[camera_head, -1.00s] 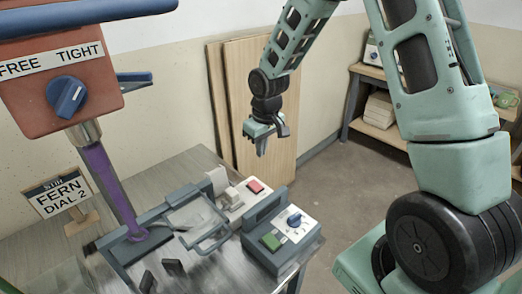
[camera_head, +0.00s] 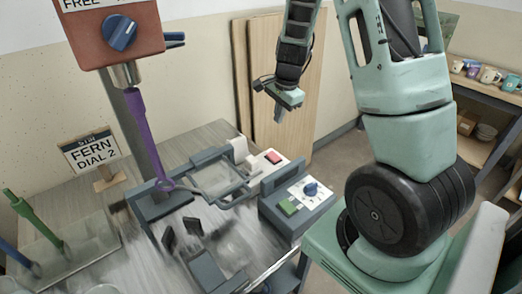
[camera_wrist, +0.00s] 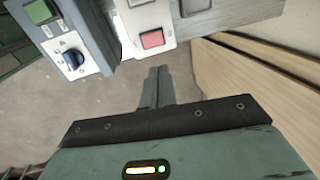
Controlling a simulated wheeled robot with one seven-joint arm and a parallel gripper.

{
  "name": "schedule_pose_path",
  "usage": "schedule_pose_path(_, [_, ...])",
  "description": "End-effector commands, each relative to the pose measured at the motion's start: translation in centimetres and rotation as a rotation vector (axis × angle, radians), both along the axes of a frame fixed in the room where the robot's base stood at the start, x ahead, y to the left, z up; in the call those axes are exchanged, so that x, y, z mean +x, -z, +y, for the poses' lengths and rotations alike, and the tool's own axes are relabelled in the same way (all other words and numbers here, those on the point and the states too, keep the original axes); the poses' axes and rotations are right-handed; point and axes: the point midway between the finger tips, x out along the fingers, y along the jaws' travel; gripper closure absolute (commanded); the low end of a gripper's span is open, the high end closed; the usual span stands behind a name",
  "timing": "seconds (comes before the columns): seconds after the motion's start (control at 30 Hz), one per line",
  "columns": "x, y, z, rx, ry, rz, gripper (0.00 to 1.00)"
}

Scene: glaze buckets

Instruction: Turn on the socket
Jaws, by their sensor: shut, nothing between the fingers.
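The socket (camera_head: 262,164) is a white unit at the back right of the metal bench, with a red rocker switch (camera_head: 273,156) on top. In the wrist view the red switch (camera_wrist: 152,39) shows at the top centre on its white plate (camera_wrist: 138,48). Whether the switch is pressed on or off I cannot tell. My gripper (camera_head: 279,116) is shut and empty, pointing down above and behind the socket in the head view. In the wrist view its fingertips (camera_wrist: 158,70) are just below the red switch in the picture, apart from it.
A grey box with a blue dial (camera_head: 311,188) and a green button (camera_head: 289,206) stands right of the socket. A grey-framed machine (camera_head: 215,180) is left of it. Wooden boards (camera_head: 290,100) lean on the wall behind. A shelf with mugs (camera_head: 489,75) is at right.

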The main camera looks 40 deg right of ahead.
Motion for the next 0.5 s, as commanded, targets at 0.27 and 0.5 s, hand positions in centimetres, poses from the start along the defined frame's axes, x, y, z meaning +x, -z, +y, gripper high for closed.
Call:
schedule_pose_path(0.27, [0.0, 0.2, 0.0, -0.001, -0.005, 0.001, 1.0])
schedule_pose_path(0.5, [0.4, 3.0, 0.0, 0.0, -0.005, 0.004, 1.0])
